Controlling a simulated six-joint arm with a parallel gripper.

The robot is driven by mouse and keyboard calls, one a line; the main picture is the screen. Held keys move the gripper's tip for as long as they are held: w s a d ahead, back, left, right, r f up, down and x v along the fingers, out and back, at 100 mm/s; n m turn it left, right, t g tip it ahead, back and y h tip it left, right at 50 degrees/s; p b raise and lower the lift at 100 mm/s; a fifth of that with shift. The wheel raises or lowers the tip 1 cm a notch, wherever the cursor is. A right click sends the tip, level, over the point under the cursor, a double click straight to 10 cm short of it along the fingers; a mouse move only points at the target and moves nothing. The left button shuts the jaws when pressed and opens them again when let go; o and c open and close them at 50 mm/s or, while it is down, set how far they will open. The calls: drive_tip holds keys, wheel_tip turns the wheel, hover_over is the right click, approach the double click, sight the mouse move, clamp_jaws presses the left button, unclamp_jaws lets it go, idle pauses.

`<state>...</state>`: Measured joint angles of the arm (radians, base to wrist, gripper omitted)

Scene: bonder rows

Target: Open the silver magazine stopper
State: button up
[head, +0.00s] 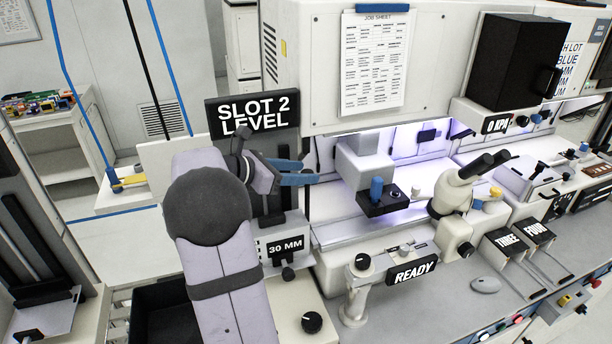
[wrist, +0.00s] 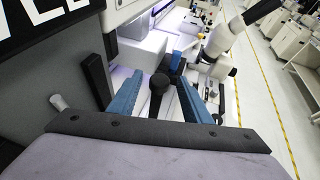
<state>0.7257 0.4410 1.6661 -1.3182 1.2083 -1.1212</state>
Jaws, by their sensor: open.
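My gripper (head: 309,171) is open beside the slot 2 level unit, its two blue fingers pointing right in the head view. The fingers also show in the wrist view (wrist: 161,76), spread apart. A black round-ended knob (wrist: 158,84) shows in the gap between them; I cannot tell its distance, and nothing is visibly gripped. I cannot pick out the silver magazine stopper for certain. A small pale-grey peg (wrist: 57,102) stands left of the fingers in the wrist view, and I cannot tell whether it is the stopper. My arm hides part of the unit in the head view.
The SLOT 2 LEVEL sign (head: 253,115) stands behind my gripper. A 30 MM display (head: 286,246) is below it. A blue-topped knob (head: 377,188) on a black block and a white microscope (head: 458,195) stand to the right. A READY sign (head: 412,271) is in front.

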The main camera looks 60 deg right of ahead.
drive_tip(key=shift+b+v, duration=0.85)
drive_tip(key=shift+v, duration=1.65)
drive_tip(key=w+a+f+m+t+y+b, duration=0.1)
drive_tip(key=w+a+f+m+t+y, duration=0.15)
drive_tip(key=a+f, duration=0.7)
drive_tip(key=w+a+f+m+t+y, duration=0.1)
drive_tip(key=w+a+f+t+y, duration=0.15)
drive_tip(key=a+f, duration=0.65)
drive_tip(key=s+a+f+m+y, duration=0.2)
drive_tip(key=a, duration=0.7)
drive_tip(key=s+a+f+m+t+y, duration=0.1)
drive_tip(key=s+a+f+m+y, duration=0.1)
drive_tip(key=a, duration=0.6)
drive_tip(key=s+a+f+m+y+b, duration=0.1)
drive_tip(key=a+m, duration=0.3)
drive_tip(key=a, duration=0.5)
drive_tip(key=shift+s+a+f+t+y, duration=0.3)
drive_tip(key=shift+s+f+y, duration=0.4)
drive_tip(key=shift+f+y, duration=0.15)
drive_tip(key=shift+m, duration=0.25)
